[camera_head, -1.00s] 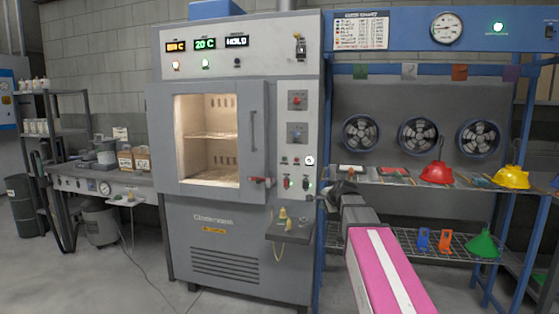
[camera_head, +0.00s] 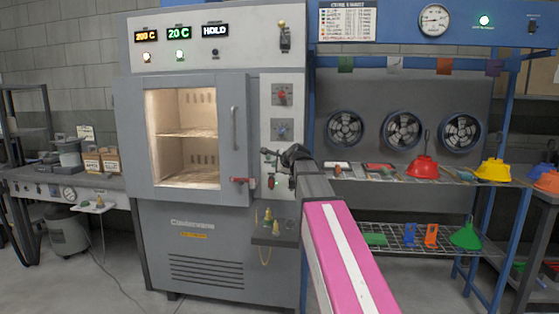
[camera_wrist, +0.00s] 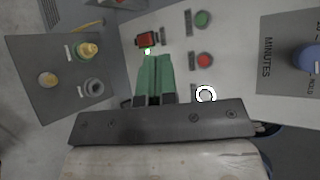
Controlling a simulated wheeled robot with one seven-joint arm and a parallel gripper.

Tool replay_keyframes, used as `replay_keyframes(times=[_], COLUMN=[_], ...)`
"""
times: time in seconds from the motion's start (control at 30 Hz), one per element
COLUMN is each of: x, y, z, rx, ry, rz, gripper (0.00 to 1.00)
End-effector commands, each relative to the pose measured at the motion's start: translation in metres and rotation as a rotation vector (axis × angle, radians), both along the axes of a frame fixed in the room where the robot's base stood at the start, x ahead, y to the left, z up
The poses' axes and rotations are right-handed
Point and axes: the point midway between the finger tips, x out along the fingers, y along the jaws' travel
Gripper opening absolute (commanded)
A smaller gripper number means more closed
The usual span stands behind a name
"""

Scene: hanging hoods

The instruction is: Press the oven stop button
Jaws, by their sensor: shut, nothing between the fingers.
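The oven (camera_head: 205,225) is a grey cabinet with a control panel right of its open-looking window. In the wrist view, the panel holds a red round button (camera_wrist: 204,60), a green round button (camera_wrist: 202,18) and a white-ringed button (camera_wrist: 205,94). Labels beside them are too small to read. My gripper (camera_wrist: 152,58) is shut and empty, its green fingers pointing at the panel. The fingertips lie left of the red button, just below a red rocker switch (camera_wrist: 147,40); contact cannot be told. In the head view, my gripper (camera_head: 265,153) hides part of the button area.
A blue knob (camera_wrist: 308,57) on the minutes plate is at the right. A small shelf (camera_head: 274,240) with yellow-topped parts juts out below the panel. A rack with coloured funnels (camera_head: 423,168) stands right.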

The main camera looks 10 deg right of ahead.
Motion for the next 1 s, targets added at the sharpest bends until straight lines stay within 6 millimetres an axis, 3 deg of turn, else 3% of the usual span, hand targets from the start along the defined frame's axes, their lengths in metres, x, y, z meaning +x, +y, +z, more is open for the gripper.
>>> replay_keyframes(times=[0.37,1.0], x=[0.012,0.080], y=[-0.003,-0.025], z=[0.000,0.000], rx=[0.000,-0.001], ry=[0.000,0.001], rz=[0.000,0.001], gripper=[0.00,0.00])
